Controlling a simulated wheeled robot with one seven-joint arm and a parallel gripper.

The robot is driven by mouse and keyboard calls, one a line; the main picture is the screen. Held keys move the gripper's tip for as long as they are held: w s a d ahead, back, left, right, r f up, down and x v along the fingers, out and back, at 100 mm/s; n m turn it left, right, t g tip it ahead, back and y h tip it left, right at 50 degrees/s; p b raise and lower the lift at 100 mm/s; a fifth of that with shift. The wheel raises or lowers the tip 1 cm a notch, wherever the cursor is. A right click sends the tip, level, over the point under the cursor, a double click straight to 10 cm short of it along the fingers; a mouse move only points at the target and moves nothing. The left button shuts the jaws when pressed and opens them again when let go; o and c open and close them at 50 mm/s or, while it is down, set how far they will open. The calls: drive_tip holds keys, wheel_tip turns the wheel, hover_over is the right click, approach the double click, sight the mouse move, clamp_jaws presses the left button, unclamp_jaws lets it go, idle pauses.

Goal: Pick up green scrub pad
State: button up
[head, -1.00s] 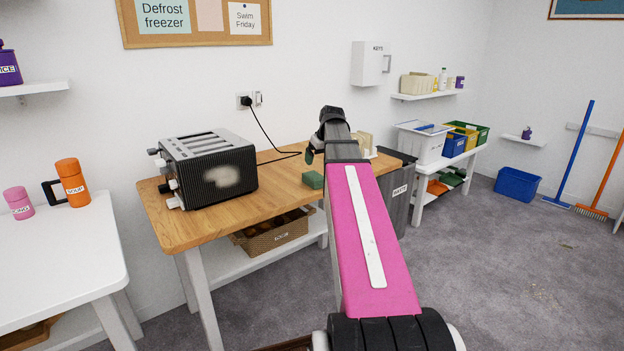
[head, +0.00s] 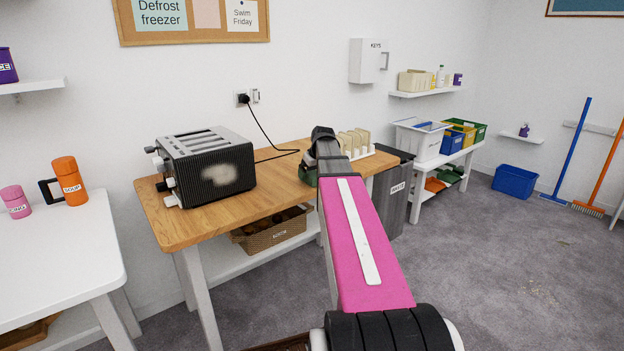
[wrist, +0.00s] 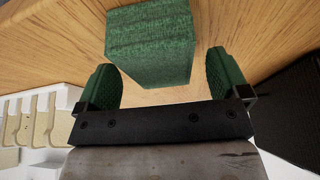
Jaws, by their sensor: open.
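The green scrub pad (wrist: 150,45) is a textured green block on the wooden table. In the wrist view it lies just ahead of my gripper (wrist: 162,85), roughly centred between the two green-padded fingers. My gripper is open, with a finger on either side of the pad's near end; I cannot tell how far the fingers reach around it. In the head view the scrub pad (head: 308,180) shows only partly at the table's right part, mostly hidden by my arm and gripper.
A black toaster (head: 207,170) stands on the wooden table (head: 190,225) left of my gripper, its cord running to the wall. A white rack (head: 362,153) with toast-like slices stands behind to the right. A dark waste bin (head: 393,190) is beyond the table's right end.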

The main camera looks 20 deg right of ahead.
drive_tip(key=shift+w+f, duration=0.25)
drive_tip(key=shift+f, duration=0.3)
drive_tip(key=shift+f, duration=0.25)
idle(0.4)
drive_tip(key=c, duration=1)
